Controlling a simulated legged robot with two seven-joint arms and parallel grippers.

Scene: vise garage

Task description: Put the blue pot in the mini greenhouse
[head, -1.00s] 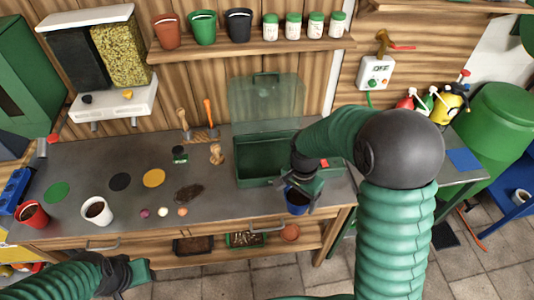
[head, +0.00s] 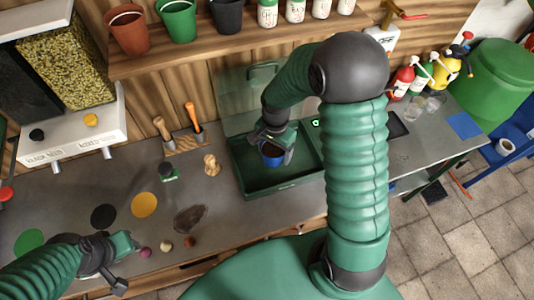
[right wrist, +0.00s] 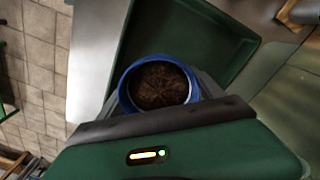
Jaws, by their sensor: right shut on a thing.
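The blue pot (head: 271,160), filled with dark soil, is held upright in my right gripper (head: 273,150), which is shut on it. In the right wrist view the blue pot (right wrist: 158,86) sits between the fingers with the green tray behind it. The mini greenhouse (head: 286,190) is a green tray with a clear greenish lid standing open at the back. The pot is over or inside the tray's open area; I cannot tell whether it touches the floor. My left gripper (head: 121,264) is low at the left, over the bench front, apart from the pot; its jaw opening is unclear.
The grey bench (head: 70,193) has coloured discs, small balls and a soil patch left of the greenhouse. Wooden-handled tools (head: 185,140) stand behind. A shelf with pots and jars (head: 240,45) runs above. Spray bottles (head: 420,78) stand at the right.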

